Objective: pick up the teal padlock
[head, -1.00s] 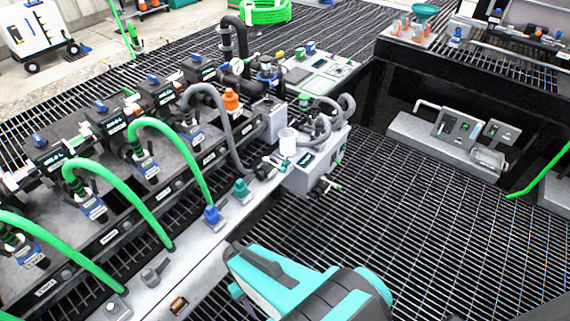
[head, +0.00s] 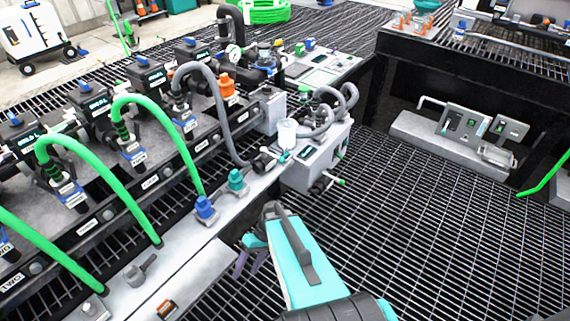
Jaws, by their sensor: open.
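A small teal object (head: 237,181), which I take for the teal padlock, sits upright on the pale ledge along the front of the manifold, right of a similar blue one (head: 205,208). It is too small to make out a shackle. My gripper (head: 251,264) shows at lower centre, below and slightly right of it in the picture, apart from it. Its dark fingers point down over the grating, left of my teal arm link. The gripper is open with nothing seen between the fingers. My arm hides part of it.
Green hoses (head: 160,150) arch from the manifold down to the ledge (head: 190,258). A grey box (head: 318,165) with hoses and a white cup (head: 287,133) stands right of the teal object. A grey knob (head: 140,270) sits on the near ledge. The grating at right is open.

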